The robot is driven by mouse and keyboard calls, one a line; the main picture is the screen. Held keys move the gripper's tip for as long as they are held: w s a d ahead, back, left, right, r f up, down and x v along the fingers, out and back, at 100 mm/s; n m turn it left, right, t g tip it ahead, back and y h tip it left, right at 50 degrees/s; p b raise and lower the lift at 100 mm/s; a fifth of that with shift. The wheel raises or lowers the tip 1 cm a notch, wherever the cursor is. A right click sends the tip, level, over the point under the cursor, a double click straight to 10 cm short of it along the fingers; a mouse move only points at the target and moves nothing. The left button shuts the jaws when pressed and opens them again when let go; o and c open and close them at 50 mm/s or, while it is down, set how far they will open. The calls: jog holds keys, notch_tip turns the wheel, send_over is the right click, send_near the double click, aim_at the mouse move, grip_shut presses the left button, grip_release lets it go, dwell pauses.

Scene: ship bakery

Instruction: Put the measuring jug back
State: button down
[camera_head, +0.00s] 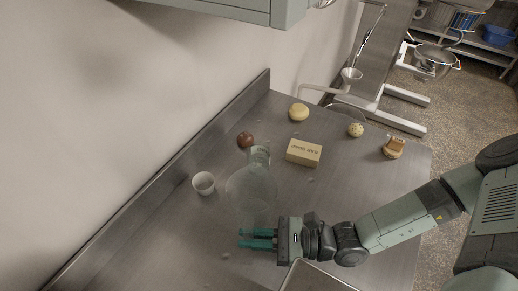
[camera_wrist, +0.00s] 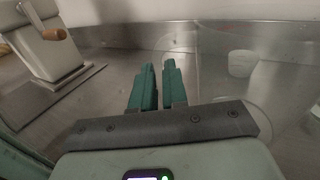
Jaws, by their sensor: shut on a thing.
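The measuring jug (camera_head: 250,188) is clear and see-through, so its outline is faint. In the head view it stands out over the steel worktop, beside and behind my fingers. My gripper (camera_head: 242,239) points left, with its teal fingers close together at the jug's lower edge. In the wrist view my gripper (camera_wrist: 158,68) has a narrow gap between the fingers, and the jug's faint curved outline (camera_wrist: 225,75) spreads around them. The jug's exact contact with the fingers and with the worktop is hard to see.
A white cup (camera_head: 203,183) stands left of the jug. A brown ball (camera_head: 245,140), a labelled box (camera_head: 304,153) and a yellow round (camera_head: 299,112) lie beyond. A grey machine with a wooden handle (camera_wrist: 40,45) is left in the wrist view. The wall borders the worktop.

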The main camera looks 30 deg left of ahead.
jog(key=shift+w, duration=0.1)
jog(key=w+d+r+m+t, duration=0.4)
jog(key=w+d+m+t, duration=0.1)
jog(key=w+d+t, duration=0.4)
jog(key=w+d+r+m+t, duration=0.5)
jog(key=w+d, duration=0.3)
jog(key=w, duration=0.3)
jog(key=shift+t+y, duration=0.3)
jog(key=shift+t, duration=0.2)
notch_tip(320, 180, down, 10)
jog(key=shift+d+f, duration=0.1)
jog(key=shift+f, duration=0.1)
jog(key=c, duration=1.1)
grip_release()
jog(key=shift+c, duration=0.2)
